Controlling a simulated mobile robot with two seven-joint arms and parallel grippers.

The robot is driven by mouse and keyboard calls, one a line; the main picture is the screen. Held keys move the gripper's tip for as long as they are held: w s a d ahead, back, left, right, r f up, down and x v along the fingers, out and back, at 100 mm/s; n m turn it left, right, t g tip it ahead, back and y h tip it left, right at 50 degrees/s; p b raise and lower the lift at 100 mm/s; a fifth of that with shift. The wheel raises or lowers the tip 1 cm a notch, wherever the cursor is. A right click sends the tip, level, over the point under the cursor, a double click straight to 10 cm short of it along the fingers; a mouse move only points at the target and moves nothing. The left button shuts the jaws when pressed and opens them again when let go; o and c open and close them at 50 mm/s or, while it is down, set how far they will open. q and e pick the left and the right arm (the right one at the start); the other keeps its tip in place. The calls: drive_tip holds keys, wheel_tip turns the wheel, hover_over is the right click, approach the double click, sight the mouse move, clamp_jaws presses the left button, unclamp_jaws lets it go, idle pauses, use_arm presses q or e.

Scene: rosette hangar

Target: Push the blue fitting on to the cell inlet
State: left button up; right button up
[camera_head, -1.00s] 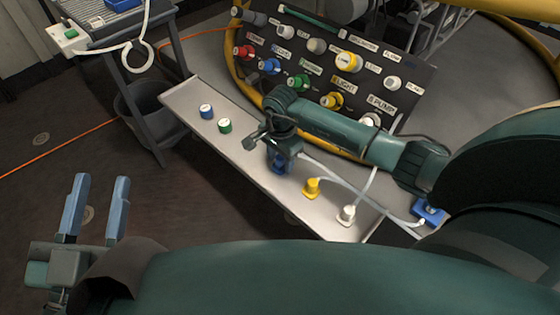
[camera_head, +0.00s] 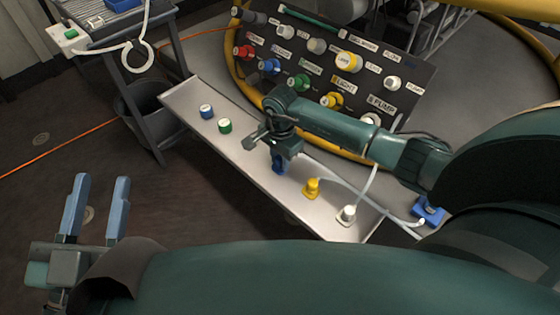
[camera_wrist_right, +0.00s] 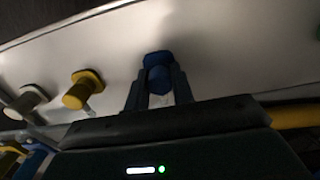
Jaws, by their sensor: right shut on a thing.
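The blue fitting (camera_wrist_right: 157,75) is between the fingers of my right gripper (camera_wrist_right: 157,85) in the right wrist view. In the head view the right gripper (camera_head: 279,166) is shut on it over the pale bench (camera_head: 245,165), hiding most of it. I cannot tell whether the fitting touches the bench. The dark panel (camera_head: 375,75) behind carries several coloured and white ports, among them a blue one (camera_head: 268,66). I cannot tell which port is the cell inlet. My left gripper (camera_head: 97,182) is open and empty over the floor at the lower left.
A blue cap (camera_head: 206,111) and a green cap (camera_head: 225,126) stand left on the bench. A yellow fitting (camera_head: 312,188) and a white fitting (camera_head: 347,214) with hoses stand to the right. A blue block (camera_head: 428,211) lies further right. A grey trolley (camera_head: 125,40) is upper left.

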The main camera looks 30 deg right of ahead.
sight(280, 157)
clamp_jaws()
drive_tip(key=shift+r, duration=0.15)
drive_tip(key=shift+r+p, duration=2.4)
drive_tip(key=shift+r, duration=0.45)
